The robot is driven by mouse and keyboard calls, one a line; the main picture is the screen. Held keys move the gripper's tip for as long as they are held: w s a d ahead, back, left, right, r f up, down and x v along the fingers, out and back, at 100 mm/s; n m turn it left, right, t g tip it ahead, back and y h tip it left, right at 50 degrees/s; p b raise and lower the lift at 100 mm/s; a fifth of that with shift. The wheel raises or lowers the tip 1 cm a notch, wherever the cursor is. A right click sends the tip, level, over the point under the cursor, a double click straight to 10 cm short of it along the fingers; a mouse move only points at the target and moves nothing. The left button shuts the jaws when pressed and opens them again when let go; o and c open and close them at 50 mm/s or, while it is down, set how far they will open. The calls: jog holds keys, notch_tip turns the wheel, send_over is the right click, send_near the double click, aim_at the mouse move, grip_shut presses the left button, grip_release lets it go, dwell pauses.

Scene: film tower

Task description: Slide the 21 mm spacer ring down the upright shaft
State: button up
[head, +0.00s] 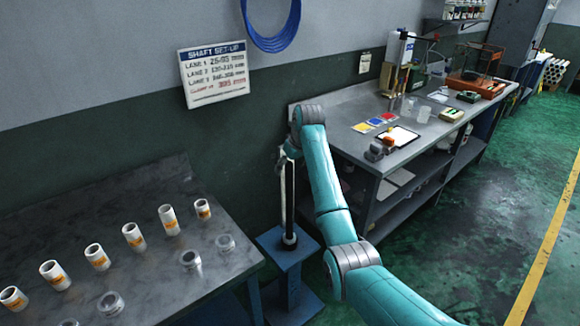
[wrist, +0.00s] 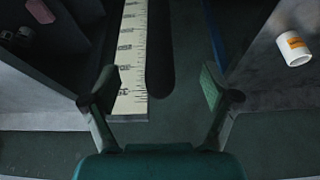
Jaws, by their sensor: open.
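The upright shaft (head: 290,205) rises from a blue pedestal (head: 287,258), with a pale scale strip beside it. A dark collar with a light rim (head: 289,241) sits around its foot. My gripper (head: 290,150) is at the shaft's upper end, partly hidden by my arm. In the wrist view my gripper (wrist: 159,82) is open, with nothing held between its fingers. A ruled white scale (wrist: 131,50) and a dark round-ended bar (wrist: 159,50) lie beyond the fingers; I cannot tell if the bar is the shaft. I cannot tell which ring is 21 mm.
Several white sleeves with orange labels (head: 133,237) and several short metal rings (head: 190,259) stand on the left bench (head: 150,275). One sleeve (wrist: 294,46) shows in the wrist view. A cluttered workbench (head: 345,125) stands behind my arm. The green floor is open at right.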

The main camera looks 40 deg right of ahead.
jog(key=v, duration=1.2)
dwell(0.6)
